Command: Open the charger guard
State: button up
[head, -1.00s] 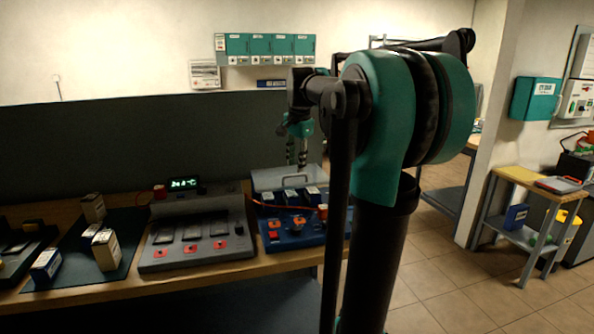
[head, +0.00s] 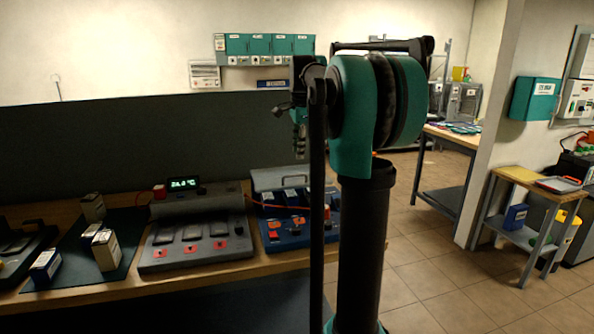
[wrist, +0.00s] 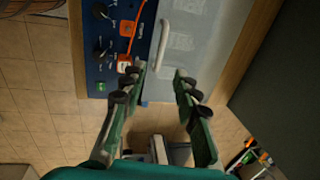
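The charger guard (head: 279,179) is a pale grey panel at the back of the blue charger (head: 290,235), with a bar handle (head: 280,188) on it. In the wrist view the guard (wrist: 212,45) looks translucent, and its pale handle (wrist: 184,50) runs beside the blue charger face (wrist: 110,75). I cannot tell its exact tilt. My gripper (wrist: 160,71) is open, its two fingers apart, with the near end of the handle appearing between or just beyond the tips. No contact is visible. In the head view my gripper (head: 299,145) hangs above the guard, partly hidden by my arm.
A grey charger (head: 195,250) with a lit display (head: 183,183) stands left on the bench, beside boxes on a dark mat (head: 75,265). An orange cable (head: 255,201) runs to the blue charger. A dark partition (head: 120,145) stands behind. Tiled floor lies open to the right.

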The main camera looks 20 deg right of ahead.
aim_at(297, 175)
jog(key=f, duration=0.2)
jog(key=w+f, duration=0.1)
jog(key=f, duration=0.5)
jog(key=shift+w+f, duration=0.15)
jog(key=shift+w, duration=0.15)
jog(key=shift+c, duration=0.5)
grip_shut()
